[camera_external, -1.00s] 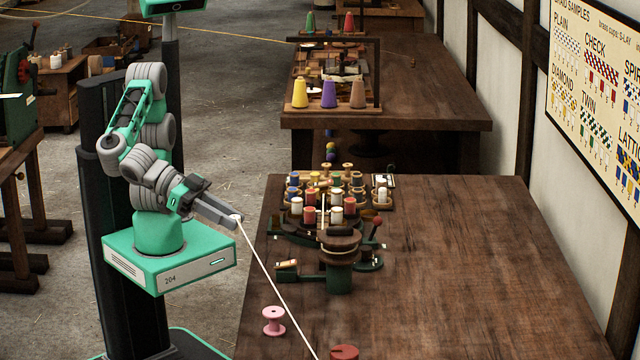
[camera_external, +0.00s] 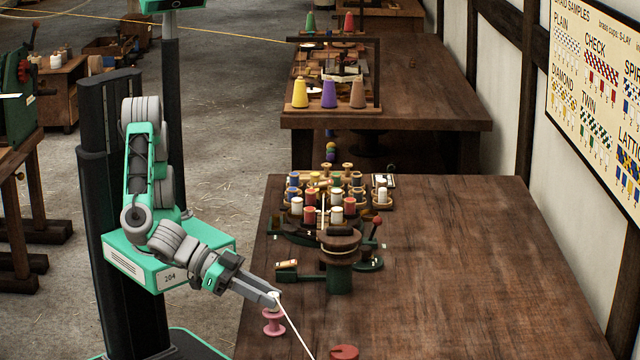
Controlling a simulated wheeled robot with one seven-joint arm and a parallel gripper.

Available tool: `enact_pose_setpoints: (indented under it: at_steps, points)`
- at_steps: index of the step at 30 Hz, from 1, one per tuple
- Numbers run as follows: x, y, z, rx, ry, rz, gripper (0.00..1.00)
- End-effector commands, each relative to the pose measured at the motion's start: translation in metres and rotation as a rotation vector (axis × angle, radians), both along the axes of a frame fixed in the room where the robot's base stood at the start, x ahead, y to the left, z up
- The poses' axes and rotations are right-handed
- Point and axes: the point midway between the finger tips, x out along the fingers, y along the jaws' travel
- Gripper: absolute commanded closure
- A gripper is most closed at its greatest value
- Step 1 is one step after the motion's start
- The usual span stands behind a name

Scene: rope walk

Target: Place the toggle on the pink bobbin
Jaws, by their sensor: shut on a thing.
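The pink bobbin (camera_external: 273,328) stands upright near the left edge of the front table. My gripper (camera_external: 272,301) is just above it, reaching in from the left and hiding its top. The jaws are shut on a small pale thing at their tips, which I take to be the toggle (camera_external: 276,294). It is tiny here and mostly hidden by the fingers. A white cord (camera_external: 295,328) runs taut from it down to the bottom edge of the picture. I cannot tell whether the toggle touches the bobbin.
A red round piece (camera_external: 344,352) lies right of the cord at the front. A dark green braiding stand (camera_external: 340,265) and a cluster of coloured bobbins (camera_external: 322,200) stand farther back on the table (camera_external: 480,270). The table's right side is clear.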

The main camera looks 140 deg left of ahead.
Motion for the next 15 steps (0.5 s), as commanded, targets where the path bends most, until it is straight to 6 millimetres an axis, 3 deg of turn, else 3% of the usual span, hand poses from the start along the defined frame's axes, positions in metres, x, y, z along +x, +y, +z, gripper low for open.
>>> enact_pose_setpoints:
  at_steps: [11,12,15]
  points:
    - [0.0,-0.0005,-0.0076,-0.001,-0.003,0.0,1.0]
    - [0.0,-0.0004,-0.006,-0.001,-0.003,0.0,0.76]
    - [-0.0001,-0.0005,-0.0056,-0.001,-0.003,0.0,0.68]
